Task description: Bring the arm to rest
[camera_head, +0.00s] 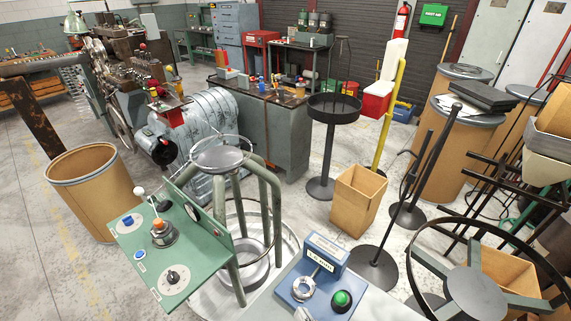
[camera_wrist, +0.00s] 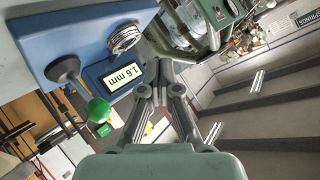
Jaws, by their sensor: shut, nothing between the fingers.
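My gripper (camera_wrist: 163,86) shows at the middle of the wrist view, its fingers closed together with nothing between them. The head view does not clearly show my gripper or arm. A blue gauge device (camera_head: 302,289) stands at the front centre of the head view, with a green button (camera_head: 342,298) and a metal ring on top.
A green control panel (camera_head: 190,270) with knobs stands left of the gauge device. A round stand (camera_head: 220,160) with green legs is behind it. Cardboard drums (camera_head: 95,190), a cardboard box (camera_head: 357,200) and black stands (camera_head: 372,262) surround it. Bare floor (camera_head: 40,250) shows at left.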

